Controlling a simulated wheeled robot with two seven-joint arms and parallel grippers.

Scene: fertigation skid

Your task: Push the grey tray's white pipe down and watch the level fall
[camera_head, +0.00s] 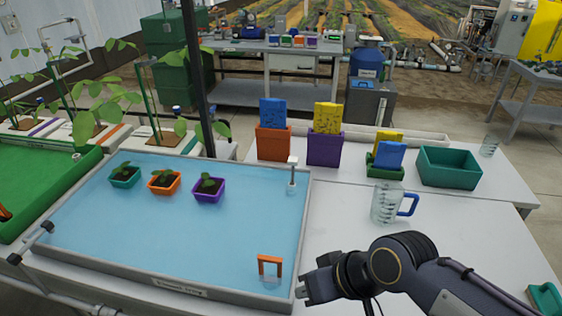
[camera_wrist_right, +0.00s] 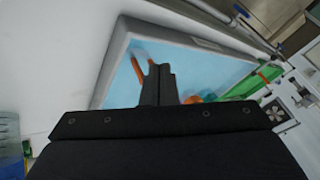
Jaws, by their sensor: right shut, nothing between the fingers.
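The grey tray (camera_head: 303,220) holds a wide sheet of light blue water; its rim also shows in the wrist view (camera_wrist_right: 112,62). The white pipe (camera_head: 292,174) stands upright inside the tray's far right corner, its wider cap above the water. I cannot make it out in the wrist view. My right gripper (camera_head: 304,289) is shut and empty beside the tray's front right corner, apart from the pipe; its fingers also show in the wrist view (camera_wrist_right: 158,84). My left gripper is not in view.
An orange arch-shaped handle (camera_head: 270,262) stands in the tray near my right gripper. Teal, orange and purple plant pots (camera_head: 208,190) stand in the water. A clear jug with blue handle (camera_head: 388,203) stands right of the tray. The white tabletop (camera_head: 345,235) between is bare.

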